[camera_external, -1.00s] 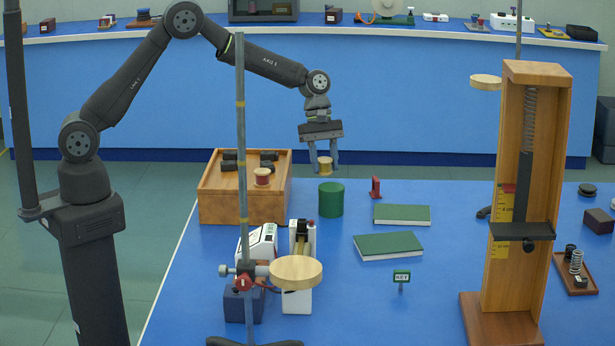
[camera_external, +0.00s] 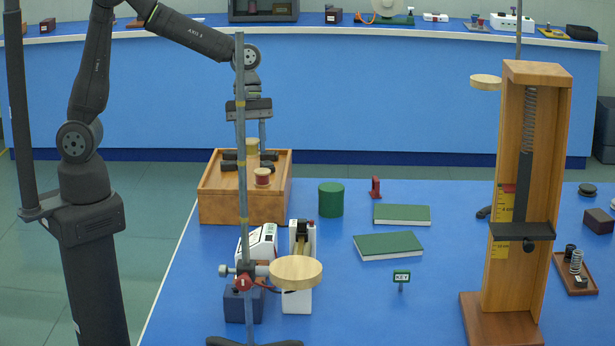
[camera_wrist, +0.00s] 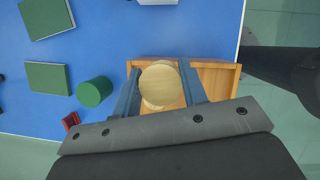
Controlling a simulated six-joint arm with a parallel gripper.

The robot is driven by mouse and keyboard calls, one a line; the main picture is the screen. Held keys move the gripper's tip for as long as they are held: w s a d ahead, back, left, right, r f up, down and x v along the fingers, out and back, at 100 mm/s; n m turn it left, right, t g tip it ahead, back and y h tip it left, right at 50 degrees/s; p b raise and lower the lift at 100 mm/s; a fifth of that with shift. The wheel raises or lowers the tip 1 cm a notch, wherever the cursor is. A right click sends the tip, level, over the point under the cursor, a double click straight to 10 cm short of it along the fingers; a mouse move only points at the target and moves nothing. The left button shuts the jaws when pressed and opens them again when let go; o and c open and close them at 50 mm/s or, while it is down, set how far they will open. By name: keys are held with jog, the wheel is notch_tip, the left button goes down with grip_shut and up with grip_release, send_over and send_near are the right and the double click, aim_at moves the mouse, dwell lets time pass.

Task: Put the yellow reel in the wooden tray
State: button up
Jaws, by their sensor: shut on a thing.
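The yellow reel (camera_external: 252,146) is held between the fingers of my gripper (camera_external: 254,140), above the wooden tray. In the wrist view the reel (camera_wrist: 160,84) shows its round pale top between the two fingers. The wooden tray (camera_external: 232,207) stands at the back left corner of the blue table, and its edge also shows in the wrist view (camera_wrist: 218,66). The stand's pole hides part of my gripper in the external view.
A stand pole (camera_external: 241,110) rises in front of the tray. White devices (camera_external: 262,243) stand before it.

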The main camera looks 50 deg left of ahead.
jog(key=s+a+r+m, duration=0.1)
jog(key=s+a, duration=0.5)
jog(key=s, duration=0.6)
send_over(224, 186)
jog(key=a, duration=0.1)
jog(key=shift+g, duration=0.3)
jog(key=f, duration=0.7)
jog(key=shift+w, duration=0.35)
jog(key=shift+f, duration=2.05)
jog(key=shift+f, duration=0.2)
jog(key=o, duration=1)
jog(key=shift+c, duration=0.2)
jog(key=shift+r, duration=0.15)
